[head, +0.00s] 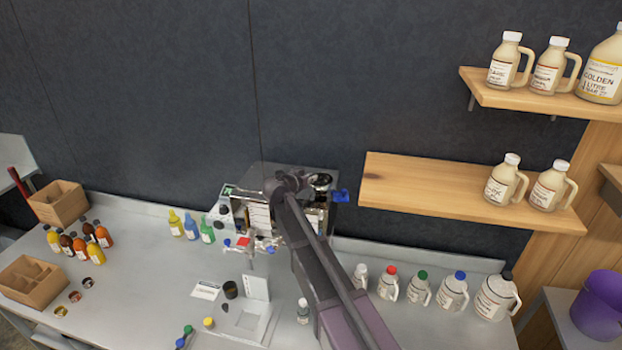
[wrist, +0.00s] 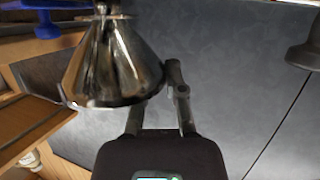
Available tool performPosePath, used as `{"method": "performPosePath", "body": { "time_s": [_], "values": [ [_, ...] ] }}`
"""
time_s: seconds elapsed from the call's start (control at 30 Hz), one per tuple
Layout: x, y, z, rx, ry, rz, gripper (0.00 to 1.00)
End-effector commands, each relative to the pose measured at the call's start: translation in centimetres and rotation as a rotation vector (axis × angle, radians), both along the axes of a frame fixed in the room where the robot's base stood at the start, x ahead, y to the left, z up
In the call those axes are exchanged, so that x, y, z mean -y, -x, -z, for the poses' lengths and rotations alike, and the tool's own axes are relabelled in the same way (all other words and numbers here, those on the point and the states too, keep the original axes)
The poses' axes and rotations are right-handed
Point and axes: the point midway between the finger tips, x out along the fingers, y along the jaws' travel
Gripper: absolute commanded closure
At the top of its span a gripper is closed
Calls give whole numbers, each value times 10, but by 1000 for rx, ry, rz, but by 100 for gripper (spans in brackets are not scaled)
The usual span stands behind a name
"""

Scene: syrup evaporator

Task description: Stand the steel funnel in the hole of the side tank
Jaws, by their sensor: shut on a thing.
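The steel funnel (wrist: 115,65) is a shiny cone in the wrist view, with its wide rim toward the bottom of that picture and its narrow spout at the top edge. My gripper (wrist: 155,88) is shut on the funnel at its side; the funnel partly covers one finger. The wrist picture looks upside down against the head view, so the wide mouth faces up. In the head view my arm covers much of the metal evaporator (head: 262,215). I cannot tell whether the spout is in the side tank's hole; the hole is hidden.
A blue part (head: 342,196) sticks out right of the evaporator. A wooden shelf (head: 440,192) is close on the right. Coloured bottles (head: 191,228) stand to its left, and several capped jugs (head: 420,290) along the counter to the right.

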Motion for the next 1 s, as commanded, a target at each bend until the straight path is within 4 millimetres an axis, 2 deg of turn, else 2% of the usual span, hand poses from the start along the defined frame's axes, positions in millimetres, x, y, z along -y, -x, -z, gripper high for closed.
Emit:
{"method": "performPosePath", "body": {
  "time_s": [1.0],
  "values": [
    [-2,0,6,0,0,-1,100]
  ]
}}
